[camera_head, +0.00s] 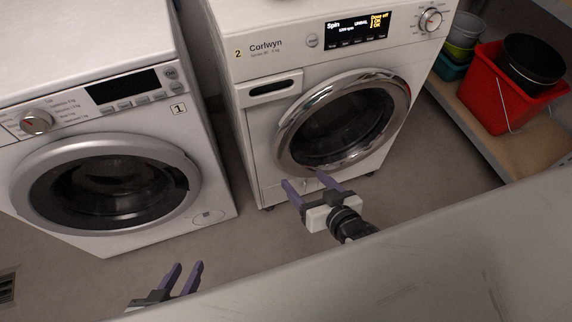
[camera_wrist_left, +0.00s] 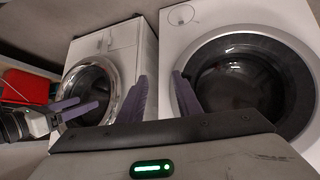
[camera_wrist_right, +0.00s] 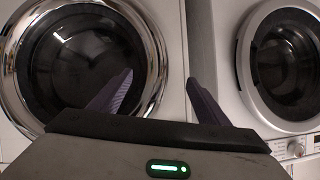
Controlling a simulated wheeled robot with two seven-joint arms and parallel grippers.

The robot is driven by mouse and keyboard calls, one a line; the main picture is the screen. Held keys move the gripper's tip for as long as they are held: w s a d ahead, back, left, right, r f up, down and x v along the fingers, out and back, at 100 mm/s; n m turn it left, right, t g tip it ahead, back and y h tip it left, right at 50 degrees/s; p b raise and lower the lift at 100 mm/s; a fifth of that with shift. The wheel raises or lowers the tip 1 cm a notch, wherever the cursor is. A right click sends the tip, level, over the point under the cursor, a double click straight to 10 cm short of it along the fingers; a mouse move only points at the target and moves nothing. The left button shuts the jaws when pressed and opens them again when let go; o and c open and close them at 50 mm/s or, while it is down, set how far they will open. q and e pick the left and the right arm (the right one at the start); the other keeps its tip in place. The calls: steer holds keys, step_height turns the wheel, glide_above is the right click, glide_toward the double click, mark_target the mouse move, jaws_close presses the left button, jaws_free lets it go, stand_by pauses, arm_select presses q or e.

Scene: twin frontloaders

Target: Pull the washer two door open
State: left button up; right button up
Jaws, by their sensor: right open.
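Washer two (camera_head: 258,130) is white, marked "2" and "Corlwyn", and stands right of washer one. Its round door (camera_head: 300,155) has a wide chrome ring and dark glass and looks closed. The door also shows in the right wrist view (camera_wrist_right: 152,60) and the left wrist view (camera_wrist_left: 112,95). My right gripper (camera_head: 306,178) is open and empty just in front of the door's lower left edge; I cannot tell if a finger touches the ring. My left gripper (camera_head: 184,265) is open and empty, low in front of washer one and apart from both washers.
Washer one (camera_head: 215,150), with a grey-ringed door (camera_head: 185,165), stands at the left. A narrow floor gap separates the washers. A low wooden shelf (camera_head: 470,115) at the right holds a red bucket (camera_head: 490,95) and several tubs. A pale surface (camera_head: 460,250) fills the lower right foreground.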

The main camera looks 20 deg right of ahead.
mark_target(286, 153)
steer(key=shift+m+t, duration=0.4)
steer(key=shift+t, duration=0.1)
steer(key=b+x, duration=0.1)
steer(key=x, duration=0.3)
steer(key=b+x, duration=0.2)
steer(key=x, duration=0.2)
steer(key=d+b+x, duration=0.1)
steer(key=x, duration=0.3)
steer(key=shift+w+a+f+b, duration=0.1)
steer(key=shift+w+f+b, duration=0.05)
steer(key=shift+w+b, duration=0.15)
steer(key=shift+w+a+f, duration=0.1)
steer(key=shift+w+f, duration=0.05)
steer(key=shift+w, duration=0.45)
arm_select(q)
steer(key=f, duration=0.3)
steer(key=shift+w+d+n+t, duration=0.1)
steer(key=shift+d+n+t, duration=0.2)
steer(key=shift+d, duration=0.1)
arm_select(e)
steer(key=shift+w, duration=0.1)
steer(key=shift+c, duration=0.6)
